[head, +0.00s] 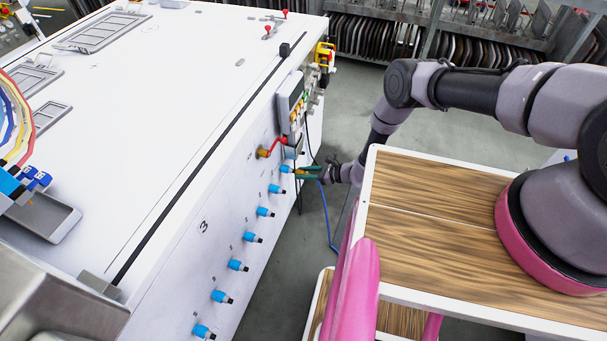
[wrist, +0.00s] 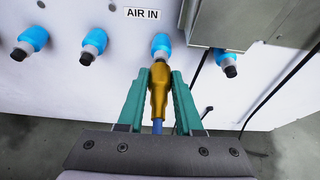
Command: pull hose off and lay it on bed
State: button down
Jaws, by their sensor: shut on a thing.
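My gripper (head: 308,172) is at the side panel of the white machine. In the wrist view its green fingers (wrist: 158,98) are shut on the gold end fitting (wrist: 158,88) of the blue hose (wrist: 157,127). The fitting's tip meets the blue port (wrist: 160,45) near the AIR IN label; I cannot tell how far it is seated. In the head view the blue hose (head: 328,218) hangs below my gripper toward the floor. The bed, the broad white top (head: 170,105) of the machine, lies above and left of my gripper.
A row of blue ports (head: 250,238) runs along the panel. A control box (head: 291,100) and a red-handled valve (head: 270,148) are close to my gripper. Black cables hang nearby. Grey trays (head: 100,32) lie on the bed; its middle is clear.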

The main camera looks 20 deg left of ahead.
jog(key=shift+w, duration=0.1)
jog(key=d, duration=0.6)
jog(key=shift+s, duration=0.3)
dwell(0.9)
dwell(0.4)
